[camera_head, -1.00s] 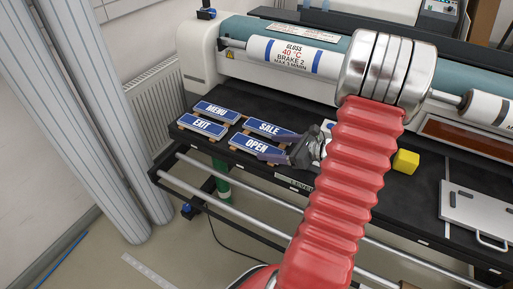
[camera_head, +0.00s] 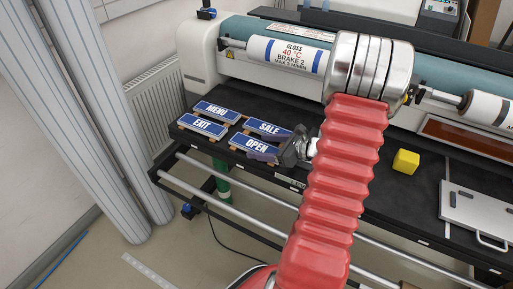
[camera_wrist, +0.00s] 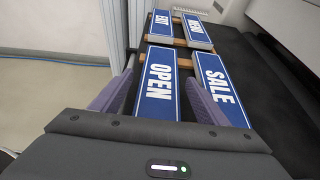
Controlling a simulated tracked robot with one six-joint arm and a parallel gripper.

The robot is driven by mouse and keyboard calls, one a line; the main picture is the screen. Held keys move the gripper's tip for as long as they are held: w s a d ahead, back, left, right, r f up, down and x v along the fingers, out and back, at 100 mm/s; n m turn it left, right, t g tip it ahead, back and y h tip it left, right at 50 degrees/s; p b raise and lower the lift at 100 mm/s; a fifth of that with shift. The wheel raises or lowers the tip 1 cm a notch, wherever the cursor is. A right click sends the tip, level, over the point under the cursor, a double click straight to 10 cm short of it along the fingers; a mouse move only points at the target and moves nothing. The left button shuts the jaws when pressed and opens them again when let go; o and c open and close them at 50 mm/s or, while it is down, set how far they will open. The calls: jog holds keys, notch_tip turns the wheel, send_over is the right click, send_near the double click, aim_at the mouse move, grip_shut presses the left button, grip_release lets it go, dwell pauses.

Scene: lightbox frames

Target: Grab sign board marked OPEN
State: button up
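The blue sign board marked OPEN (camera_head: 256,145) lies on the black table at the near right of a group of signs. It also shows in the wrist view (camera_wrist: 158,85), between my gripper's two purple-grey fingers. My gripper (camera_head: 270,148) is at the right end of this board in the head view. In the wrist view my gripper (camera_wrist: 158,92) is open, with one finger left of the board and the other on its right, beside the SALE sign. I cannot tell whether either finger touches the board.
The SALE sign (camera_head: 269,128) lies close beside the OPEN board. The EXIT sign (camera_head: 203,127) and MENU sign (camera_head: 216,110) lie to the left. A yellow cube (camera_head: 405,162) and a grey plate (camera_head: 478,214) are to the right. A roller machine (camera_head: 290,54) stands behind.

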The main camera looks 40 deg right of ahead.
aim_at(263, 148)
jog(key=c, duration=1.1)
jog(key=shift+o, duration=0.2)
jog(key=shift+r, duration=0.1)
notch_tip(263, 148, up, 10)
dwell(0.6)
